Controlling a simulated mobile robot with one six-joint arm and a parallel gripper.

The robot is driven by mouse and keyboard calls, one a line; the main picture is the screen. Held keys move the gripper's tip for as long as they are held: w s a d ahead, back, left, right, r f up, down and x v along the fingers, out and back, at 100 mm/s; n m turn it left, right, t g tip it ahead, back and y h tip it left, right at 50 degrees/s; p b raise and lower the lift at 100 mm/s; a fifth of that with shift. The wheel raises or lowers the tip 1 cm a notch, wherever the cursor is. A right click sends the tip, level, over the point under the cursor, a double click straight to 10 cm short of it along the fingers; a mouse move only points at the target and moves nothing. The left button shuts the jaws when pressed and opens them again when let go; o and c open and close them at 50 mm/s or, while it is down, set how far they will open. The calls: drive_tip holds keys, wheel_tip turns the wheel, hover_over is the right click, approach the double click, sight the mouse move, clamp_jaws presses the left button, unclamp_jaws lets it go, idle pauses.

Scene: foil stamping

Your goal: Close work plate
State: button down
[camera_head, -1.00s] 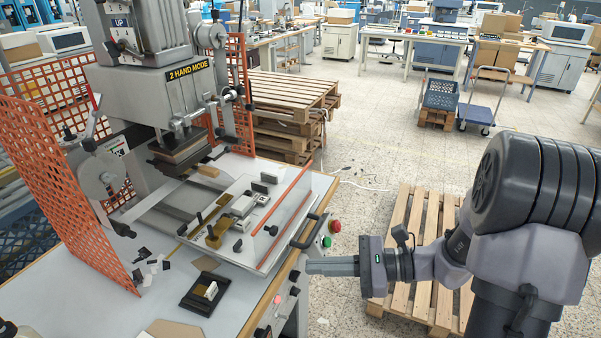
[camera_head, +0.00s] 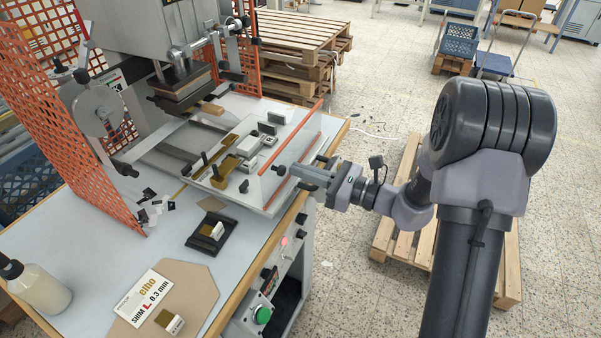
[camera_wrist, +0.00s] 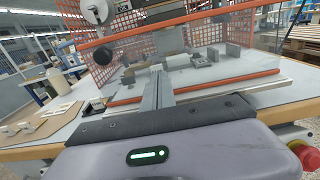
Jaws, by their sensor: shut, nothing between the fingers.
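The work plate (camera_head: 262,203) is pulled out in front of the press, carrying several small blocks and a brass-coloured bar. A clear panel with an orange edge rod (camera_head: 292,152) stands along its near right side. My gripper (camera_head: 298,172) is shut and empty at the plate's front right edge, pointing left toward the press. In the wrist view my gripper's fingers (camera_wrist: 158,90) lie together in front of the clear panel and its orange rods. I cannot tell whether they touch the plate or panel. The plate's dark handle is mostly hidden by my gripper.
The press head (camera_head: 180,88) is raised above the table behind the plate, with an orange mesh guard (camera_head: 60,110) at left. A black fixture (camera_head: 212,234), a shim card (camera_head: 147,299) and a bottle (camera_head: 38,288) stand on the table. A wooden pallet (camera_head: 395,245) lies on the floor.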

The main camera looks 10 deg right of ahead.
sight(236, 157)
drive_tip(key=shift+w+a, duration=0.2)
drive_tip(key=shift+a, duration=0.1)
drive_tip(key=p+x, duration=0.2)
drive_tip(key=x, duration=1.6)
drive_tip(key=shift+w+a, duration=0.1)
drive_tip(key=shift+r, duration=0.1)
drive_tip(key=shift+w+r, duration=0.1)
